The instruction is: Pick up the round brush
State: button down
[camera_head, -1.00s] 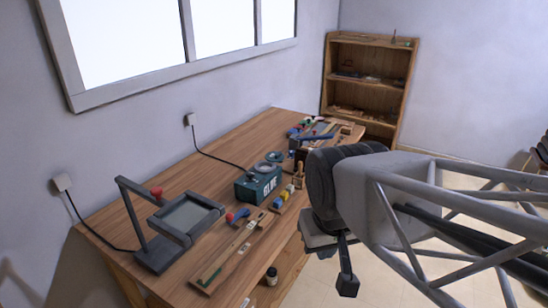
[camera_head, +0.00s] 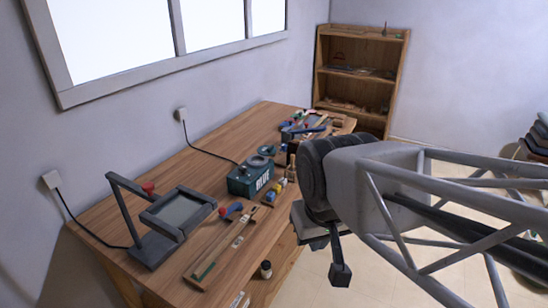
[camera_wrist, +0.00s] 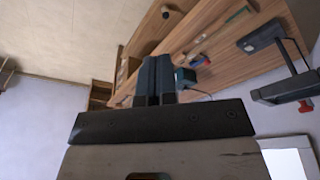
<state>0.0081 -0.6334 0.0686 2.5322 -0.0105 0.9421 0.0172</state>
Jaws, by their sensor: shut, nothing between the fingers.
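I cannot pick out the round brush with certainty among the small items in these views. My gripper (camera_wrist: 153,78) has its two dark fingers side by side, shut and empty, in the wrist view. In the head view my gripper (camera_head: 340,272) hangs in front of the workbench (camera_head: 160,205), to the right of its front edge and apart from everything on it. A cluster of tools (camera_head: 303,128) lies at the bench's far end, too small to tell apart.
A small dark jar (camera_head: 266,269) sits below the front edge. A wooden shelf (camera_head: 360,70) stands behind.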

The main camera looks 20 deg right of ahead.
jog(key=c, duration=0.9)
grip_release()
jog(key=w+d+r+n, duration=0.1)
jog(key=w+r+n, duration=0.15)
jog(key=w, duration=0.65)
jog(key=w+d+r+n, duration=0.1)
jog(key=w+d+n, duration=0.15)
jog(key=w, duration=0.65)
jog(key=n+g, duration=0.3)
jog(key=n, duration=1)
send_over(292, 155)
notch_tip(292, 155, down, 20)
jog(key=shift+s+r, duration=0.1)
jog(key=shift+r, duration=0.15)
jog(key=shift+w+f, duration=0.2)
jog(key=shift+f, duration=0.05)
